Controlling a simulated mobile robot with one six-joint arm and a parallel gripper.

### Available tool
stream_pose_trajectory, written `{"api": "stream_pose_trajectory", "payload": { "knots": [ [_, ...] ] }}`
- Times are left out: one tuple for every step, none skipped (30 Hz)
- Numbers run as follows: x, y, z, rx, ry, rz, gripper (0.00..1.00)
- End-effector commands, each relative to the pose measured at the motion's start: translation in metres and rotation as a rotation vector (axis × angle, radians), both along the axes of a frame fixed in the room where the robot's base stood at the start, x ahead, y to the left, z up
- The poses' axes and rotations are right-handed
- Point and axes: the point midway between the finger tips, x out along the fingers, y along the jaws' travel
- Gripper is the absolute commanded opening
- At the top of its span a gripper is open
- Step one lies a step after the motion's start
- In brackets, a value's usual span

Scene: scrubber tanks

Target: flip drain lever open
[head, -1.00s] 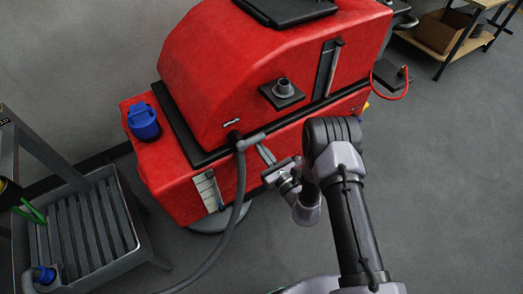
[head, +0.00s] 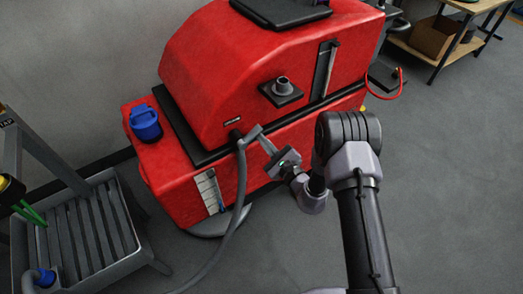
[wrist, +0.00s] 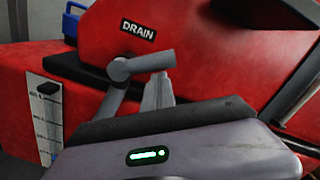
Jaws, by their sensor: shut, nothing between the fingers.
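The drain lever (head: 251,134) is a grey handle on the front of the red tank (head: 225,85), below a small black label. It slants up to the right from its pivot. In the wrist view the lever (wrist: 145,63) sits under the "DRAIN" label (wrist: 138,32), its arm pointing right and slightly up. My gripper (head: 264,142) is shut and empty, its fingertips just under the lever's free end. In the wrist view the gripper's tips (wrist: 158,82) meet the lever's underside or lie very close to it; I cannot tell which.
A grey drain hose (head: 233,215) hangs from the outlet below the lever. A blue cap (head: 145,122) sits on the tank's lower left, and a level gauge (head: 209,190) is on the front. A grey cart (head: 85,225) stands left.

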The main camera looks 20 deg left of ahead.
Motion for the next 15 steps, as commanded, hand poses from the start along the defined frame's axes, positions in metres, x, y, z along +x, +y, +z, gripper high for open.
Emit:
{"api": "stream_pose_trajectory", "payload": {
  "knots": [
    [0.000,0.000,0.003,-0.025,-0.031,0.000,0.00],
    [0.000,0.001,0.005,-0.043,-0.052,0.000,0.00],
    [-0.001,0.001,0.007,-0.068,-0.082,0.000,0.00],
    [-0.001,0.001,0.009,-0.087,-0.104,0.000,0.00],
    [-0.002,0.002,0.010,-0.105,-0.125,0.001,0.00],
    [-0.002,0.002,0.012,-0.131,-0.154,0.000,0.00],
    [-0.003,0.003,0.014,-0.149,-0.176,0.000,0.00],
    [-0.003,0.003,0.016,-0.167,-0.198,0.000,0.00],
    [-0.004,0.003,0.018,-0.192,-0.226,0.000,0.00],
    [-0.005,0.004,0.019,-0.210,-0.247,-0.001,0.00],
    [-0.005,0.004,0.021,-0.228,-0.270,-0.001,0.00],
    [-0.006,0.005,0.023,-0.252,-0.298,0.000,0.00],
    [-0.007,0.006,0.024,-0.270,-0.318,0.000,0.00],
    [-0.008,0.006,0.025,-0.289,-0.338,0.000,0.00],
    [-0.009,0.007,0.027,-0.300,-0.352,0.001,0.00]
  ]
}}
